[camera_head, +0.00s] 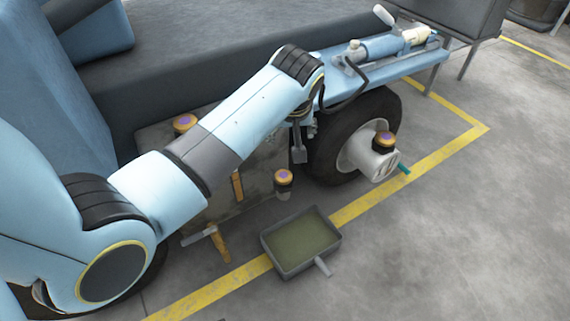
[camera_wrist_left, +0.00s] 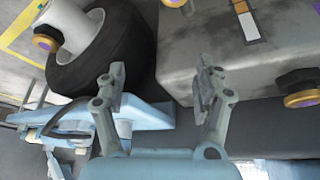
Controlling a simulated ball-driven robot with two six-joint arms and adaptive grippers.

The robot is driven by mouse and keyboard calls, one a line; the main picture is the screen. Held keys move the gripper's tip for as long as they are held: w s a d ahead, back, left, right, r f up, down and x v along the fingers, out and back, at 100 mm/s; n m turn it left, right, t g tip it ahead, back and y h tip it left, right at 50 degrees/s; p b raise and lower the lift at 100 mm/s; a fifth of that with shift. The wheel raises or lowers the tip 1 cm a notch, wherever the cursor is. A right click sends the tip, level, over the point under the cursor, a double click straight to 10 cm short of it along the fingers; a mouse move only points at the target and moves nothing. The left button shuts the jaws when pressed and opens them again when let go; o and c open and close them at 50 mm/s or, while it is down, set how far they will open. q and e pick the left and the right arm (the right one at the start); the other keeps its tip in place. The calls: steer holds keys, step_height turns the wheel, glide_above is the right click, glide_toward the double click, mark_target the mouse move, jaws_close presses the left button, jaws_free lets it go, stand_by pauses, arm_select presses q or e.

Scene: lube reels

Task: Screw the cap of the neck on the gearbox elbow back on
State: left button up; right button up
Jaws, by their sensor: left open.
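Several orange caps with purple tops are in view. One cap (camera_head: 283,177) sits on a short dark neck at the front of the grey gearbox-like housing (camera_wrist_left: 240,60). Another cap (camera_head: 185,122) is at the housing's back left; it also shows in the left wrist view (camera_wrist_left: 302,98). A third cap (camera_head: 384,140) stands on the white hub (camera_head: 372,160) of the wheel; it also shows in the wrist view (camera_wrist_left: 45,42). I cannot tell which belongs to the elbow. My left gripper (camera_head: 301,145) is open and empty, above the housing beside the tyre (camera_wrist_left: 100,55). My right gripper is out of view.
A grey tray (camera_head: 270,253) with greenish liquid and a handle lies on the floor in front. A blue-and-cream tool (camera_head: 385,45) lies on the blue ledge behind the wheel. Orange handles (camera_head: 219,245) stick out low near my left arm. The floor at right is clear.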

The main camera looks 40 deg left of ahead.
arm_select(q)
steer(key=s+d+f, duration=0.2)
steer(key=s+f, duration=0.1)
steer(key=s, duration=0.1)
steer(key=b, duration=0.4)
glide_above(283, 174)
steer(key=s+d, duration=0.2)
steer(key=f, duration=0.6)
steer(key=shift+w+a+f, duration=0.1)
steer(key=shift+a+f, duration=0.05)
steer(key=shift+a, duration=0.1)
steer(key=b+x, duration=0.2)
steer(key=x, duration=0.2)
steer(key=shift+w+a+f+b, duration=0.15)
steer(key=shift+f+b, duration=0.25)
steer(key=shift+b, duration=0.05)
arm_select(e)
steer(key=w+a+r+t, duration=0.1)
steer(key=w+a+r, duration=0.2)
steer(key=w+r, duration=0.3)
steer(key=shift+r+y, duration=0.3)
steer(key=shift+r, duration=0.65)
